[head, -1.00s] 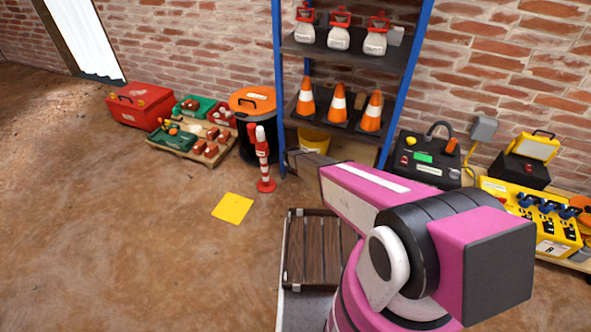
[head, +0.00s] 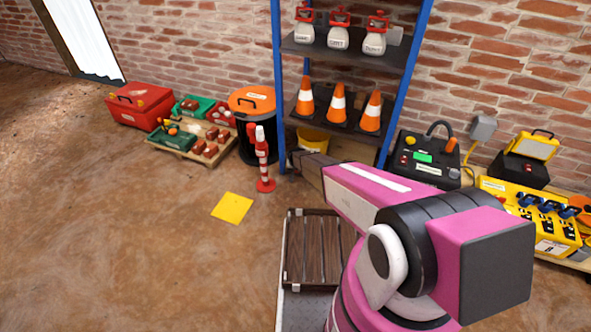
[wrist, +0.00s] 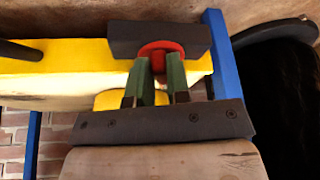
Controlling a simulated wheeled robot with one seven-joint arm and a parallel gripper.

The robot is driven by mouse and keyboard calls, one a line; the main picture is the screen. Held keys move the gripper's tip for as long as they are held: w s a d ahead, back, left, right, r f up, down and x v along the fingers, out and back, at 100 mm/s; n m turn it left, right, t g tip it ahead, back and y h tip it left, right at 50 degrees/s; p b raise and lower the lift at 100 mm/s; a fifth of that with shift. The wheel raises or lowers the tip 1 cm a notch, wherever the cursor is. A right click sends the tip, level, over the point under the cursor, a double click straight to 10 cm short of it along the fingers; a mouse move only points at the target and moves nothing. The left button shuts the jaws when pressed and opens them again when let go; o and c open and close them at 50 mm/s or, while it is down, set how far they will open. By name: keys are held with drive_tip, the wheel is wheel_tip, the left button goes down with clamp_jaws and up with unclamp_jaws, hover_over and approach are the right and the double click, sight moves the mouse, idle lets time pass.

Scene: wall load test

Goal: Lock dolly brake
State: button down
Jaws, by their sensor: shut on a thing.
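In the wrist view my gripper (wrist: 161,65) has two green fingers close together, shut on a round red part (wrist: 161,48). The red part sits against a dark block (wrist: 190,38) beside a yellow beam (wrist: 80,60). I cannot tell for sure whether the red part is the dolly brake. In the head view my arm reaches towards the foot of the blue-framed shelf; the fingers and the red part cannot be made out there. No whole dolly can be clearly identified.
The blue-framed shelf (head: 345,45) holds orange cones (head: 338,104) and sprayers. A red-and-white post (head: 262,160) and black bin (head: 257,125) stand left of it. A black box (head: 427,160) stands right. A yellow floor square (head: 232,208) lies on open floor.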

drive_tip(key=n+y, duration=0.1)
drive_tip(key=n, duration=0.1)
drive_tip(key=d+n+y, duration=0.1)
drive_tip(key=n, duration=0.2)
drive_tip(key=shift+w, duration=0.15)
drive_tip(key=n, duration=0.2)
drive_tip(key=n+g+y, duration=0.1)
drive_tip(key=n, duration=0.1)
drive_tip(key=n+y, duration=0.1)
drive_tip(key=n, duration=0.1)
drive_tip(key=shift+w+d+g, duration=0.3)
drive_tip(key=shift+d, duration=0.1)
drive_tip(key=shift+n, duration=0.3)
drive_tip(key=c, duration=1.1)
unclamp_jaws()
